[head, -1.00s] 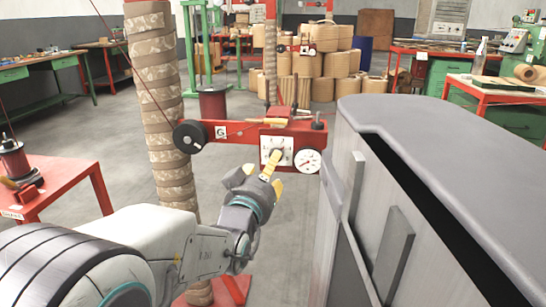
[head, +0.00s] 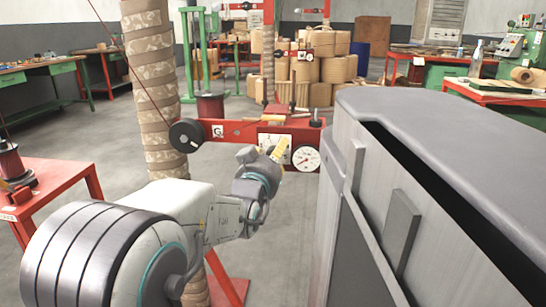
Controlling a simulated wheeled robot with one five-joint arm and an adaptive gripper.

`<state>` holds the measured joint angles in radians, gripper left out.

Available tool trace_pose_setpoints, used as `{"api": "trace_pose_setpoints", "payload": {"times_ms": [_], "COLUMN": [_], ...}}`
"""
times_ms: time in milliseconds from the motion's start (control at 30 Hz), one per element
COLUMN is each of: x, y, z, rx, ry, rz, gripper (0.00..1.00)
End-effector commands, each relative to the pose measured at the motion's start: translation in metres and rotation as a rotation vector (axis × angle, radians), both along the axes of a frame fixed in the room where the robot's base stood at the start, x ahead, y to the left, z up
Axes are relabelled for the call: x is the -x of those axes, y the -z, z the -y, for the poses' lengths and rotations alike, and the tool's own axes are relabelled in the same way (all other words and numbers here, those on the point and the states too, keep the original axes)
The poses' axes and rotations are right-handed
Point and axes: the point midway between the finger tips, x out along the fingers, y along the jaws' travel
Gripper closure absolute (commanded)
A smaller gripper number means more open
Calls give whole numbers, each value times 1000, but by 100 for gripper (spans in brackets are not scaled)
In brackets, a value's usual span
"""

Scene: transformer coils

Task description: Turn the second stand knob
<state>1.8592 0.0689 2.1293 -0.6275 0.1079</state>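The near red stand (head: 240,131) carries a white plate (head: 265,138) marked with digits and a round white gauge (head: 306,158) to its right. My gripper (head: 281,149) is at the plate, with a yellow fingertip pointing up and right in front of it. The knob on this plate is hidden behind my gripper. Only one yellow fingertip shows clearly, so I cannot tell whether the fingers are apart or closed, or whether they touch the knob. A second similar red stand (head: 284,53) with a white plate (head: 305,54) stands farther back.
A large grey metal cabinet (head: 440,140) fills the right side, close to my gripper. A wrapped brown column (head: 157,100) stands at the left of the near stand. A red table (head: 55,190) is at the far left.

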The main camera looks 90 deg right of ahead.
Motion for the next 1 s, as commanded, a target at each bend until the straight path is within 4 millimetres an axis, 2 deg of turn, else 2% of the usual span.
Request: {"api": "trace_pose_setpoints", "payload": {"times_ms": [433,1000], "x": [1,1], "y": [0,0], "z": [5,5], "rx": [0,-1], "ry": [0,0], "rz": [0,-1], "gripper": [42,93]}}
